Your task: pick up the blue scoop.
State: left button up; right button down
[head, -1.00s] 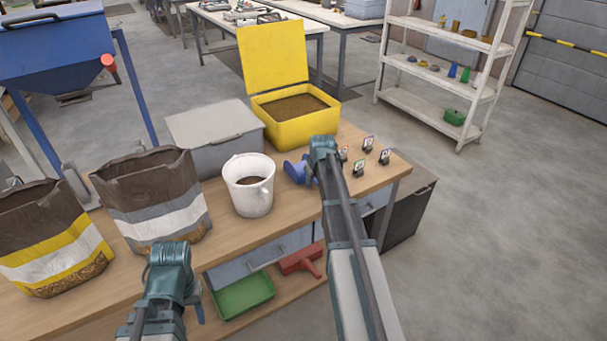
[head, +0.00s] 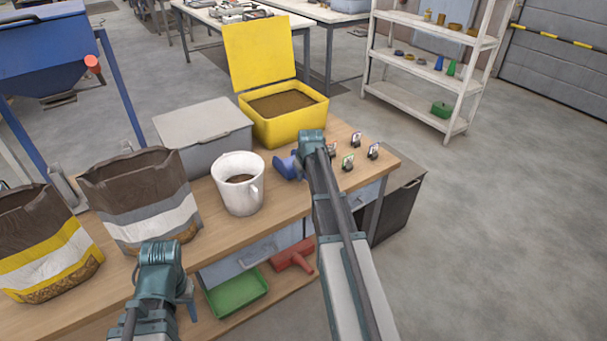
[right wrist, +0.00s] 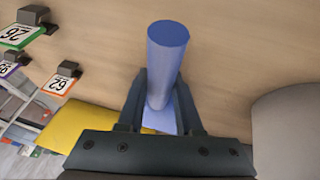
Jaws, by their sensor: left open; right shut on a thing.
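The blue scoop (head: 286,167) is at the right part of the wooden bench, beside the white bucket. My right gripper (right wrist: 161,95) is shut on its handle (right wrist: 167,45), one finger on each side in the right wrist view. In the head view the right wrist hides part of the scoop. I cannot tell whether the scoop touches the bench top. My left gripper (head: 185,295) is over the front of the bench at the lower left, apart from the scoop. Its fingers are mostly hidden by its wrist; it is open and I see nothing in it.
The white bucket (head: 238,190) with brown contents stands left of the scoop. A yellow bin (head: 290,125) with raised lid and a grey lidded box (head: 208,135) are behind. Small numbered tags (head: 348,162) stand to the right. Two open sacks (head: 140,200) stand at left.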

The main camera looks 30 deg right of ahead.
jog(key=shift+r+p, duration=0.6)
jog(key=shift+r, duration=0.2)
jog(key=shift+r+p, duration=0.9)
jog(key=s+a, duration=0.2)
jog(key=s, duration=0.5)
jog(key=s+a, duration=0.3)
jog(key=s, duration=0.5)
jog(key=shift+r+p, duration=0.45)
jog(key=shift+s, duration=0.1)
